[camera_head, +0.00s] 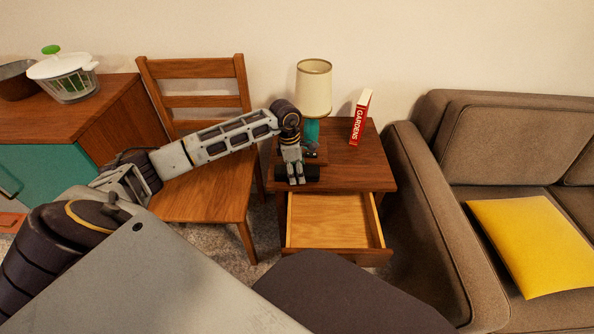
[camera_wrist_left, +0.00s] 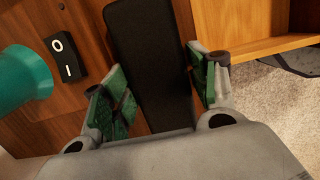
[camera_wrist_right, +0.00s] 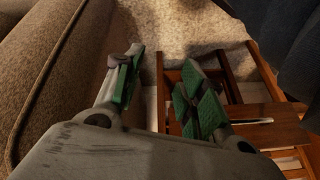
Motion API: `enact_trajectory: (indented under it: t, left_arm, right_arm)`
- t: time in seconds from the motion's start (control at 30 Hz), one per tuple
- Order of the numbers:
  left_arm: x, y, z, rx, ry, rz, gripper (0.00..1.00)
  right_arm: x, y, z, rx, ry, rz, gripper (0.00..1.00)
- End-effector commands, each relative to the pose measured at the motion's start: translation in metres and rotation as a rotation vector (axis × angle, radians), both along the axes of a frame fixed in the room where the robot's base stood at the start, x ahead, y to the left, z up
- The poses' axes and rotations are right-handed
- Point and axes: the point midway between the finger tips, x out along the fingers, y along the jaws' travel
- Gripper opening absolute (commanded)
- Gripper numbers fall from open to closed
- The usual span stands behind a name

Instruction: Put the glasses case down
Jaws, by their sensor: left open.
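The glasses case (camera_head: 313,173) is a long dark case lying on the wooden side table (camera_head: 365,170), close to its front edge. In the left wrist view the case (camera_wrist_left: 147,50) runs between the finger pads. My left gripper (camera_head: 296,181) is open over it, with one green-padded finger on either side in the left wrist view (camera_wrist_left: 160,95). It hides part of the case in the head view. My right gripper (camera_wrist_right: 165,85) is open and empty in its own wrist view, beside the sofa; the head view does not show it.
A lamp (camera_head: 314,88) with a teal stem stands behind the case, its switch (camera_wrist_left: 62,57) close by. A red book (camera_head: 361,118) stands at the back. The table's drawer (camera_head: 333,222) is open and looks empty. A chair (camera_head: 205,190) and a sofa (camera_head: 425,200) flank the table.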

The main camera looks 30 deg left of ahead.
Motion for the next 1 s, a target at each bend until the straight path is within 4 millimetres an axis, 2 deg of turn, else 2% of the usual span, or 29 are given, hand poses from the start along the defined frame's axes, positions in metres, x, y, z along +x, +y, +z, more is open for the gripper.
enact_trajectory:
  t: [0.27, 0.43, 0.8, 0.9, 1.0]
  left_arm:
    - [0.000, 0.002, 0.015, 0.001, -0.003, -0.001, 0.60]
    - [-0.001, 0.005, 0.037, 0.001, -0.004, 0.001, 0.60]
    - [-0.006, 0.012, 0.092, 0.001, -0.003, 0.000, 0.60]
    - [-0.007, 0.013, 0.104, 0.001, -0.004, 0.001, 0.60]
    - [-0.008, 0.015, 0.113, 0.000, -0.002, 0.000, 0.60]
  right_arm:
    - [-0.004, -0.003, 0.006, -0.018, 0.023, 0.004, 0.40]
    - [-0.001, -0.006, 0.030, -0.038, 0.027, 0.011, 0.40]
    - [-0.009, -0.018, 0.061, -0.091, 0.081, 0.013, 0.40]
    - [-0.011, -0.021, 0.065, -0.104, 0.094, 0.012, 0.40]
    - [-0.011, -0.021, 0.059, -0.106, 0.102, 0.011, 0.40]
